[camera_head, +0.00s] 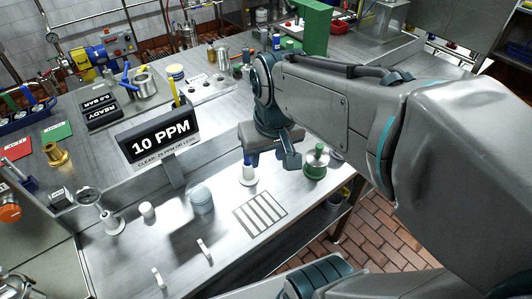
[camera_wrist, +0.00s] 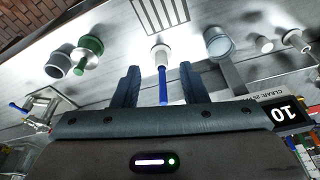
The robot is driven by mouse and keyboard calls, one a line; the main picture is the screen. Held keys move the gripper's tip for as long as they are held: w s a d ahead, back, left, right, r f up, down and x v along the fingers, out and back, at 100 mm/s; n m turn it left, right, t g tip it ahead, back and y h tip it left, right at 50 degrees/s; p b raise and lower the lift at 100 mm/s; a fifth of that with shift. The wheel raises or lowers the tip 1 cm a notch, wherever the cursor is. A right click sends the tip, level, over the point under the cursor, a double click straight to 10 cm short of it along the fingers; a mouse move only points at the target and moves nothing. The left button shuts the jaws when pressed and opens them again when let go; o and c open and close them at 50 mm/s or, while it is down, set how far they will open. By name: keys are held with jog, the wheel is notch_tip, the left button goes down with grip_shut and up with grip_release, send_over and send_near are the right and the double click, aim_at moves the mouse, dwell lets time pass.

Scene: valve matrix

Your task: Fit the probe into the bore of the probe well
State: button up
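A slim blue-topped probe (camera_head: 248,160) stands upright in or on a white flanged base (camera_head: 248,180) on the steel bench. In the wrist view the blue shaft of the probe (camera_wrist: 163,86) shows between my fingers, with the white base (camera_wrist: 160,56) beyond it. My gripper (camera_head: 269,158) is above the bench near the probe. In the wrist view my gripper (camera_wrist: 160,84) has its fingers wide apart, with a gap on both sides of the shaft. I cannot tell whether the white base is the probe well, and no bore shows clearly.
A green-topped fitting (camera_head: 317,161) stands right of my gripper. A pale blue jar (camera_head: 201,200), a small white cap (camera_head: 147,210) and a ringed stand (camera_head: 112,222) stand to the left. A striped plate (camera_head: 260,214) lies in front. A 10 PPM display (camera_head: 160,138) stands behind.

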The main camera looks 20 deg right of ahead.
jog(key=shift+t, duration=0.5)
jog(key=s, duration=0.1)
jog(key=s+f, duration=0.1)
jog(key=s, duration=0.1)
jog(key=shift+s+f, duration=0.35)
jog(key=shift+s, duration=0.05)
dwell(0.6)
